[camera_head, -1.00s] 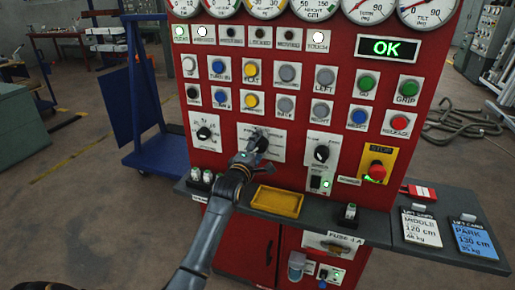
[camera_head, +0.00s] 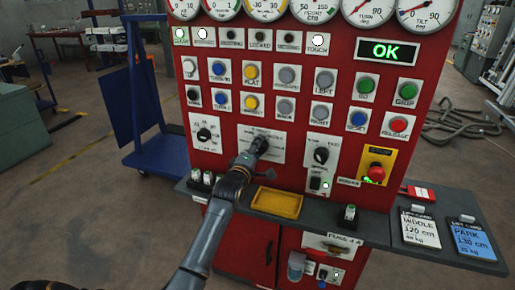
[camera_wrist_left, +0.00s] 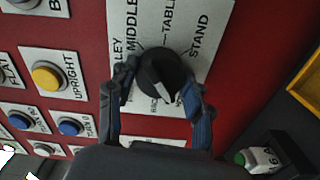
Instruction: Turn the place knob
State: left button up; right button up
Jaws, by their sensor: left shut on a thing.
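The place knob (camera_wrist_left: 167,76) is a round black knob on a white label plate (camera_wrist_left: 206,28) with the words MIDDLE, TABLE and STAND. A pale mark shows on its lower side in the left wrist view. My left gripper (camera_wrist_left: 157,82) has one finger on each side of the knob and is shut on it. In the head view the gripper (camera_head: 252,154) reaches the plate from below and the knob (camera_head: 260,144) is partly covered by it. My right gripper does not show.
The red panel (camera_head: 222,178) carries other knobs, buttons and gauges close around. A yellow tray (camera_head: 277,203) sits on the grey shelf just below the hand. A red stop button (camera_head: 376,173) is to the right. The green display (camera_head: 388,49) reads OK.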

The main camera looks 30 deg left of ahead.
pick_arm(q)
jog(key=m+p, duration=0.1)
jog(key=m, duration=0.2)
jog(key=shift+m, duration=0.4)
jog(key=m+p, duration=0.2)
jog(key=m, duration=0.2)
jog(key=m+p, duration=0.1)
jog(key=m, duration=0.7)
jog(key=shift+m+p, duration=0.3)
jog(key=m, duration=0.4)
jog(key=shift+m, duration=0.3)
jog(key=m, duration=0.9)
jog(key=shift+m, duration=2.2)
